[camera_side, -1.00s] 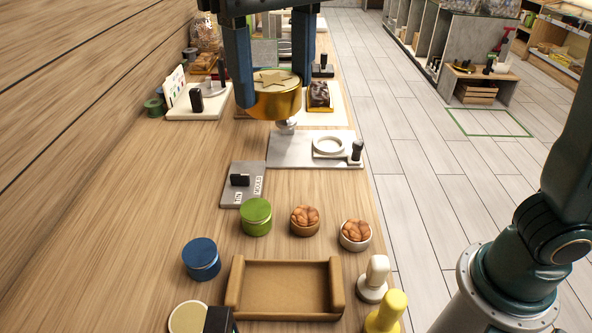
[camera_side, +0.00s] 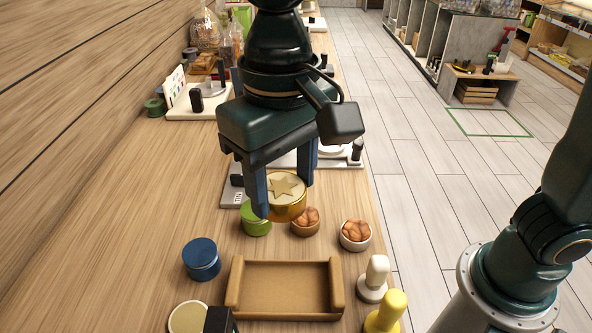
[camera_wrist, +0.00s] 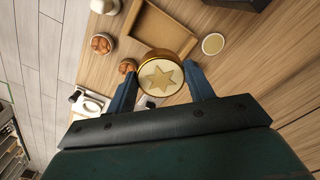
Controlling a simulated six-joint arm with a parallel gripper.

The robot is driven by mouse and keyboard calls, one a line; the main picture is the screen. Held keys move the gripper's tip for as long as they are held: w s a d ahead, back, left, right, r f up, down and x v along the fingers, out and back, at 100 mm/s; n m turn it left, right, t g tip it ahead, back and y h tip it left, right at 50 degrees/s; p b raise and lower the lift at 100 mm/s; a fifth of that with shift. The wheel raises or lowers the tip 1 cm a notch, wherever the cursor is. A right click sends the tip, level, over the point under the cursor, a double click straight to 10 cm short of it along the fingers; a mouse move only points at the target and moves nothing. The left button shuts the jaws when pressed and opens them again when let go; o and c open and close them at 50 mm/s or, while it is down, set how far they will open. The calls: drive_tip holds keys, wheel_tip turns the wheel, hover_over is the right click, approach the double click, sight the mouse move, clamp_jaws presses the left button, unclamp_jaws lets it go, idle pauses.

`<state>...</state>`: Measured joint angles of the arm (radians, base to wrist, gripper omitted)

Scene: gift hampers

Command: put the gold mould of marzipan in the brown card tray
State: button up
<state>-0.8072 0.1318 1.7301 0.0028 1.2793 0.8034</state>
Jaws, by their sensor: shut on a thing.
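The gold mould of marzipan (camera_side: 290,205) is a round gold tin with a pale top and a raised star. My gripper (camera_side: 287,195) is shut on it and holds it up, level, behind the tray in the side view. In the wrist view the mould (camera_wrist: 163,77) sits between the two blue fingers (camera_wrist: 164,88). The brown card tray (camera_side: 286,310) is on the table at the front and looks empty. It also shows at the top of the wrist view (camera_wrist: 139,30), beyond the mould.
A green tin (camera_side: 256,222) and a brown bowl of nuts (camera_side: 305,228) are by the held mould. A white bowl (camera_side: 355,237), blue tin (camera_side: 201,262), white stamp (camera_side: 374,277) and yellow stamp (camera_side: 388,311) stand around the tray.

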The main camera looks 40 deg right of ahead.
drive_tip(key=shift+f, duration=0.1)
approach(287, 292)
wheel_tip(287, 292, down, 5)
drive_tip(key=shift+f, duration=0.15)
idle(1.0)
drive_tip(key=shift+f, duration=0.15)
drive_tip(key=o, duration=1.1)
drive_tip(key=shift+c, duration=0.2)
wheel_tip(287, 292, up, 12)
drive_tip(key=shift+r, duration=0.2)
drive_tip(key=shift+d, duration=0.1)
